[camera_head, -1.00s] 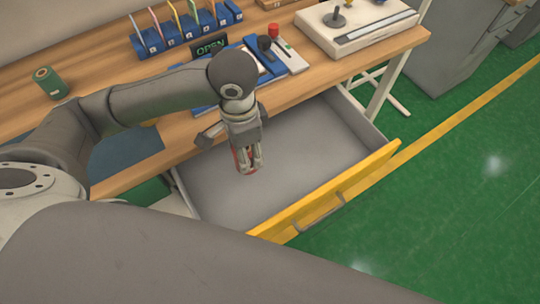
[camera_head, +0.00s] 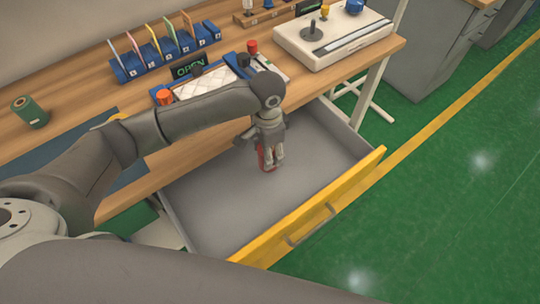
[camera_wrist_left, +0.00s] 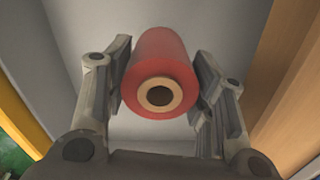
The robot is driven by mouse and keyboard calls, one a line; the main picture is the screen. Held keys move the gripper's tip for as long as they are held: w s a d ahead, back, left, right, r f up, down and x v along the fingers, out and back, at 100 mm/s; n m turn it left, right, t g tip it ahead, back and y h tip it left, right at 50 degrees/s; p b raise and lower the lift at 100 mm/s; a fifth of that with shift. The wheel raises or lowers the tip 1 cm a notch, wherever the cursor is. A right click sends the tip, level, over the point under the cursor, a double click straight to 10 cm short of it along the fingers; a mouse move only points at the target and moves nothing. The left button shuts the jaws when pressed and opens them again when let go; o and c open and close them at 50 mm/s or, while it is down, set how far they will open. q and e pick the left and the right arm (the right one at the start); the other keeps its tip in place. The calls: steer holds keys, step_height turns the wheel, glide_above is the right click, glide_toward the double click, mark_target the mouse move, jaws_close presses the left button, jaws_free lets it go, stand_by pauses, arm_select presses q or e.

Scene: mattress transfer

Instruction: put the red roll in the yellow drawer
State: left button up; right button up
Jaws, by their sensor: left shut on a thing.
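The red roll (camera_wrist_left: 160,65) shows in the left wrist view with its cardboard core end toward the camera. My left gripper (camera_wrist_left: 160,85) has its fingers on either side of the roll and is shut on it. In the head view the left gripper (camera_head: 268,160) points down inside the open drawer, and a strip of the red roll (camera_head: 262,160) shows between its fingers. The yellow drawer (camera_head: 320,205) is pulled out, with a grey interior and a yellow front. Whether the roll touches the drawer floor cannot be told. My right gripper is not in view.
A blue rack (camera_head: 165,55) and an OPEN sign (camera_head: 188,67) stand at the back. The white control panel (camera_head: 335,35) is at right. The drawer's floor around the gripper is clear.

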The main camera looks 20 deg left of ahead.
arm_select(q)
steer(key=shift+w+d+f, duration=0.15)
steer(key=shift+w+f, duration=0.35)
steer(key=shift+f, duration=1.6)
steer(key=shift+f, duration=0.15)
steer(key=o, duration=0.9)
step_height(320, 180, up, 12)
steer(key=shift+r, duration=0.15)
